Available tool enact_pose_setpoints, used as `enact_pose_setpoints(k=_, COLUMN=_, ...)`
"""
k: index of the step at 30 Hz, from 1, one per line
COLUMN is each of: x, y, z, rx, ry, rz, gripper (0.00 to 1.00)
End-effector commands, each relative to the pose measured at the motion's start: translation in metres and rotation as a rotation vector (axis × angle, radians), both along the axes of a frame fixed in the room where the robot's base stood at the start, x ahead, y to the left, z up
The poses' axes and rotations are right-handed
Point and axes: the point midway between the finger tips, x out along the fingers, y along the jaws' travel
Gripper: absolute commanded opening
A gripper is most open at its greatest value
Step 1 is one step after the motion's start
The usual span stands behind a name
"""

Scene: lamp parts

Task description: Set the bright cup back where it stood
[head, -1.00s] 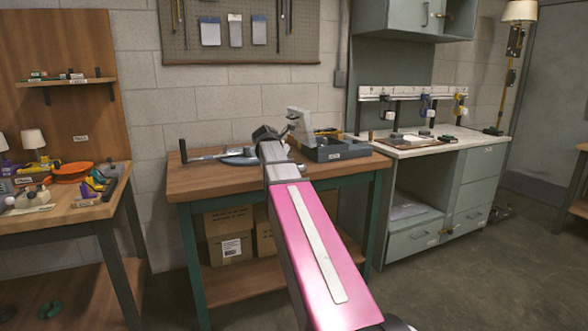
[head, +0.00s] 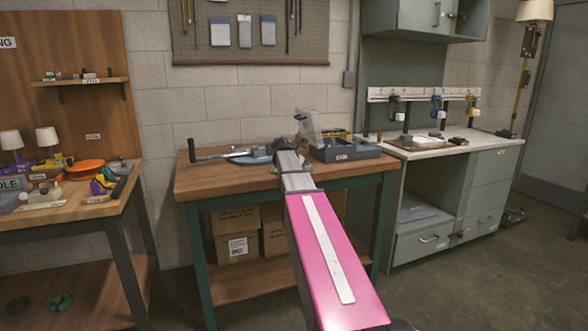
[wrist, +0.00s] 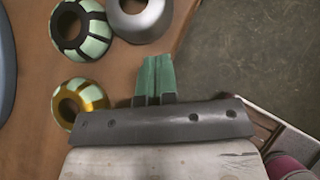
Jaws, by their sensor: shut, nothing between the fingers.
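In the wrist view, three round cups with dark open centres are on the brown bench top. One is plain shiny silver (wrist: 153,22) at the top edge, partly cut off. One is pale green with black bands (wrist: 97,27) to its left. One is gold with pale green patches (wrist: 93,96) below that. I cannot tell for certain which one the task calls bright. My gripper (wrist: 155,62) has green fingertips pressed together and empty, right of the gold cup and below the silver one, near the bench edge. In the head view my arm hides the gripper and cups.
The wooden bench (head: 215,181) has a blue-grey tool (head: 250,157) at its left and a dark grey tray (head: 345,152) at its right. A cluttered table (head: 70,212) stands left, and a grey cabinet with a white counter (head: 470,142) stands right. Bare floor lies beyond the bench edge.

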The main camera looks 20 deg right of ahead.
Motion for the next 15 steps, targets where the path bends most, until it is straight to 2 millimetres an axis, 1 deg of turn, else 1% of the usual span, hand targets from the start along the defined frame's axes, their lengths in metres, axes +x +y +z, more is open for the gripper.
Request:
enact_pose_setpoints(k=1, x=0.005, y=-0.006, z=0.0, rx=0.0, ry=-0.001, rz=-0.001, gripper=0.0)
enact_pose_setpoints(k=6, x=0.011, y=-0.015, z=0.0, rx=0.001, ry=0.0, rz=-0.001, gripper=0.0)
enact_pose_setpoints(k=15, x=0.012, y=-0.017, z=0.0, rx=0.0, ry=-0.001, rz=-0.001, gripper=0.0)
